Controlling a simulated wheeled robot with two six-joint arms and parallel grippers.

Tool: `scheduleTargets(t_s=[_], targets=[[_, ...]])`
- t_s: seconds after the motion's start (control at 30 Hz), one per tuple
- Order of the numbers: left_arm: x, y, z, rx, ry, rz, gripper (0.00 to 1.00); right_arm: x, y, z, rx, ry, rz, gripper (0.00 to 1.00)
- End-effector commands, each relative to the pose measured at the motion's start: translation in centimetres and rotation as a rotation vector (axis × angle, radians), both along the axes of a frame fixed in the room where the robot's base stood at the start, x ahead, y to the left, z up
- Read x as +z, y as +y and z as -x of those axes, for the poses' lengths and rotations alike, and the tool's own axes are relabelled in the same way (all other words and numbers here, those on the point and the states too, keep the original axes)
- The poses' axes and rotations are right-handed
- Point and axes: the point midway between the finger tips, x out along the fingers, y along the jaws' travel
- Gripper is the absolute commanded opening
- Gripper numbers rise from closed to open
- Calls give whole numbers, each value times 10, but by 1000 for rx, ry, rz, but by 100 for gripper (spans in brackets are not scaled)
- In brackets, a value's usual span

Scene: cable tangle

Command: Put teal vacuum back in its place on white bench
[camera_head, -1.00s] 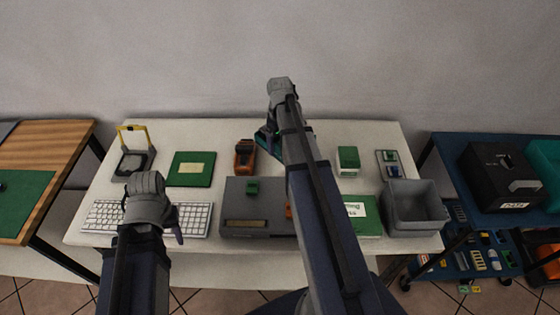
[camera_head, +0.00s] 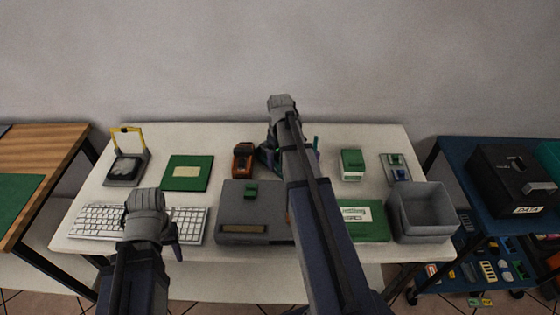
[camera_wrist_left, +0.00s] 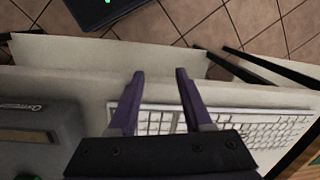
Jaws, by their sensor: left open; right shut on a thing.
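The teal vacuum (camera_head: 266,158) is mostly hidden behind my right arm. Small dark teal parts show on the left of the wrist, and a green-teal edge shows on its right. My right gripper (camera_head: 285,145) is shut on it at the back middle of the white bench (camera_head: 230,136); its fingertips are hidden. I cannot tell whether the vacuum touches the bench. My left gripper (camera_head: 165,225) is empty near the keyboard at the front left. In the left wrist view its two purple fingers (camera_wrist_left: 160,85) are spread apart.
An orange device (camera_head: 243,158) stands close left of the vacuum. The grey box device (camera_head: 240,230) lies in front, a green box (camera_head: 351,165) right. The keyboard (camera_head: 90,221), green board (camera_head: 188,173), yellow-handled item (camera_head: 127,165) and grey bin (camera_head: 424,213) occupy other spots.

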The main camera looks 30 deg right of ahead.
Motion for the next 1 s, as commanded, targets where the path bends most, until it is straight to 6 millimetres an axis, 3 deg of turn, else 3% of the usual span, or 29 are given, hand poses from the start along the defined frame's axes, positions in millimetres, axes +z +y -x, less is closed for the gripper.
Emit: scheduleTargets(t_s=[0.17, 0.2, 0.3, 0.67, 1.0], targets=[[-4, 0, 0, 0, 0, 0, 50, -4, 0, 0, 0, 0, 0, 35], [-3, 0, 0, 0, 0, 0, 50, -3, 0, 0, 0, 0, 0, 90], [-3, 0, 0, 0, 0, 0, 50, -3, 0, 0, 0, 0, 0, 100], [1, 0, 0, 0, 0, 0, 50, 1, 0, 0, 0, 0, 0, 100], [34, 0, 0, 0, 0, 0, 50, 34, 0, 0, 0, 0, 0, 100]])
